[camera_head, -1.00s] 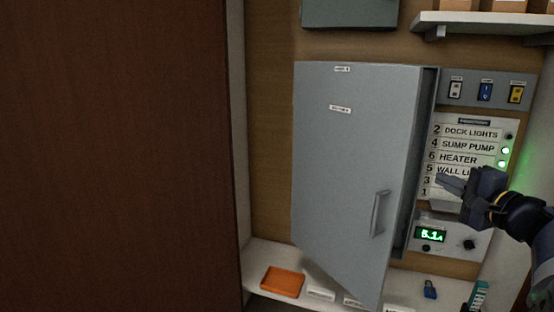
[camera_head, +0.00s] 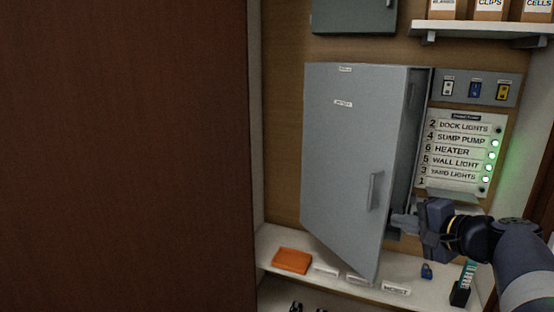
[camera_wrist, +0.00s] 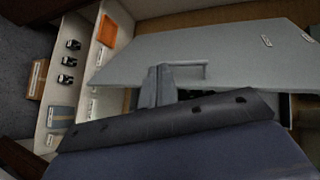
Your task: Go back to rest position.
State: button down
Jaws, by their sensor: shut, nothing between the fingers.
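My gripper (camera_head: 402,222) is shut and empty in the head view. It is at the right of the grey cabinet door, near the door's lower free edge. The grey cabinet door (camera_head: 350,150) stands open, with a bar handle (camera_head: 375,192) near its free edge. In the wrist view my shut gripper (camera_wrist: 158,72) appears in front of the door (camera_wrist: 225,55), close to the handle (camera_wrist: 188,68). I cannot tell whether the fingers touch the door. My gripper and arm hide the meter box below the label panel.
A label panel (camera_head: 460,150) with several green lights is right of the door, below a switch strip (camera_head: 476,89). A shelf with boxes (camera_head: 480,30) is above. A lower ledge holds an orange tray (camera_head: 291,261), a blue item (camera_head: 426,271) and a dark-teal holder (camera_head: 462,283).

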jog(key=s+a+f+n+g, duration=0.1)
jog(key=s+a+f, duration=0.2)
jog(key=a, duration=0.1)
jog(key=shift+f+g, duration=0.25)
jog(key=shift+g, duration=0.15)
jog(key=shift+d, duration=0.1)
jog(key=shift+s, duration=0.1)
